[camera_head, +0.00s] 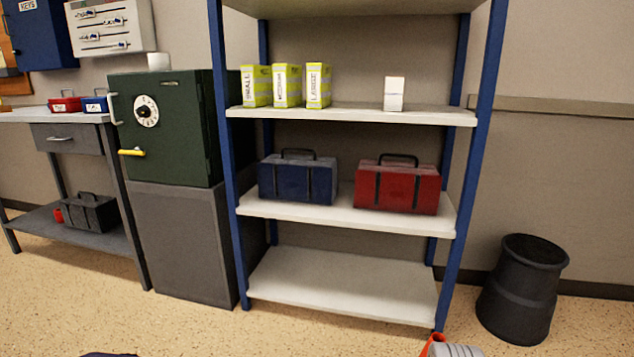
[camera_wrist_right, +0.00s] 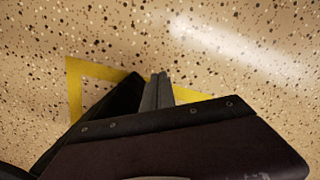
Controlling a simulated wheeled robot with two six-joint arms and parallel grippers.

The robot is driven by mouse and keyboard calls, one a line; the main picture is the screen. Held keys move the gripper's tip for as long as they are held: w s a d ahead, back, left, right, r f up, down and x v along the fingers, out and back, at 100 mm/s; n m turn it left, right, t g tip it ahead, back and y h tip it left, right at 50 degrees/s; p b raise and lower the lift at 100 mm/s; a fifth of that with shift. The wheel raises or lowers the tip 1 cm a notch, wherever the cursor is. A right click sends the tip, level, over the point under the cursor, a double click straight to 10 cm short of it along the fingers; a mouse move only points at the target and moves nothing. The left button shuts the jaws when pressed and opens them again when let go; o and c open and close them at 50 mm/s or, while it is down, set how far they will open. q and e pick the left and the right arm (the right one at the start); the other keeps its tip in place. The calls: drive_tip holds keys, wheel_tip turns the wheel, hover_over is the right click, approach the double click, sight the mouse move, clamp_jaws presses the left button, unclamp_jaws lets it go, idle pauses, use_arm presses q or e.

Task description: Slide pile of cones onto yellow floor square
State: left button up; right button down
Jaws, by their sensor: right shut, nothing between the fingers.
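The yellow floor square (camera_wrist_right: 92,69) shows in the right wrist view as a yellow outline on the speckled floor. One corner is clear at the left; much of the rest is hidden behind my right gripper (camera_wrist_right: 158,78). The right gripper's two fingers are together, with nothing between them, and overlap the square's outline in the picture. I cannot tell how high above the floor they are. No pile of cones can be made out in either view. My left gripper is not in view.
A blue-framed shelf (camera_head: 345,286) holds a blue toolbox (camera_head: 297,180), a red toolbox (camera_head: 397,187) and yellow boxes. A black bin (camera_head: 523,290) stands right of it; a green safe (camera_head: 185,130) and workbench (camera_head: 55,114) stand left. Floor in front looks mostly clear.

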idle(0.3)
drive_tip(key=shift+w+d+f+b, duration=0.15)
drive_tip(key=shift+w+d+b, duration=0.1)
drive_tip(key=shift+w+b, duration=0.3)
drive_tip(key=shift+w+d+b, duration=0.3)
drive_tip(key=shift+w+b, duration=0.3)
drive_tip(key=shift+w, duration=0.15)
drive_tip(key=shift+w+d+b, duration=0.3)
drive_tip(key=shift+w+b, duration=0.25)
drive_tip(key=shift+w, duration=0.25)
drive_tip(key=shift+w+d+b, duration=0.3)
drive_tip(key=shift+w+b, duration=0.3)
drive_tip(key=shift+w, duration=0.15)
drive_tip(key=shift+s+a+r+p, duration=0.15)
drive_tip(key=shift+s+r+p, duration=0.2)
drive_tip(key=shift+p, duration=0.25)
drive_tip(key=shift+s+a+p, duration=0.15)
drive_tip(key=shift+s+p, duration=0.2)
drive_tip(key=shift+s+a+p, duration=0.35)
drive_tip(key=shift+s+p, duration=0.5)
drive_tip(key=shift+s, duration=0.05)
drive_tip(key=shift+s+a+f, duration=0.15)
drive_tip(key=shift+s+f, duration=0.05)
drive_tip(key=shift+s, duration=0.25)
wheel_tip(320, 180, up, 14)
drive_tip(key=p, duration=1.3)
